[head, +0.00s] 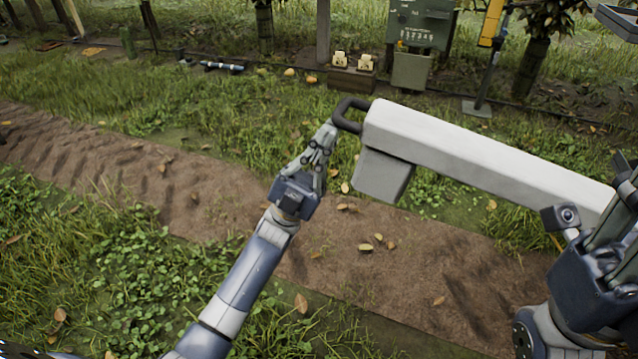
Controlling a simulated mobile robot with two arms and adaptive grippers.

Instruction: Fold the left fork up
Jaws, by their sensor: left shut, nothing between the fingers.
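My right gripper (622,185) is partly in view at the right edge, in front of the bar's right end. Its fingers are too cut off to read.
A brown dirt path (230,210) crosses under the arm, with grass on both sides and scattered yellow fruit or leaves. A green panel (418,25), a wooden crate (350,80) and a yellow-topped post (490,50) stand at the back. Open space lies left of the gripper.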

